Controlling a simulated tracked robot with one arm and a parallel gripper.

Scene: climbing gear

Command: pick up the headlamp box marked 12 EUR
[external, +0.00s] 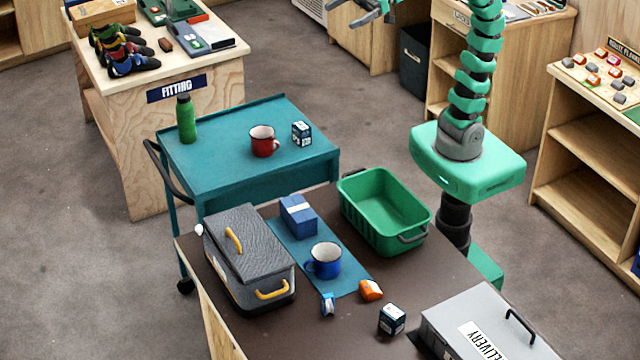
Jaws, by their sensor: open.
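Two small dark boxes with white markings could be headlamp boxes. One dark box (302,133) stands on the teal cart, right of a red mug. The other dark box (392,319) sits on the brown table, near the grey delivery case. The print on both is too small to read, so I cannot tell which is marked 12 EUR. My gripper (345,14) is at the top edge, partly cut off, open with nothing seen between its fingers. It is high up and well away from both boxes.
The cart (240,120) also holds a green bottle (187,119) and the red mug (263,141). The brown table (300,335) holds a grey-lidded box (245,250), a blue box (298,215), a blue mug (325,261), an orange item (371,290), a green crate (343,190) and the delivery case (470,310).

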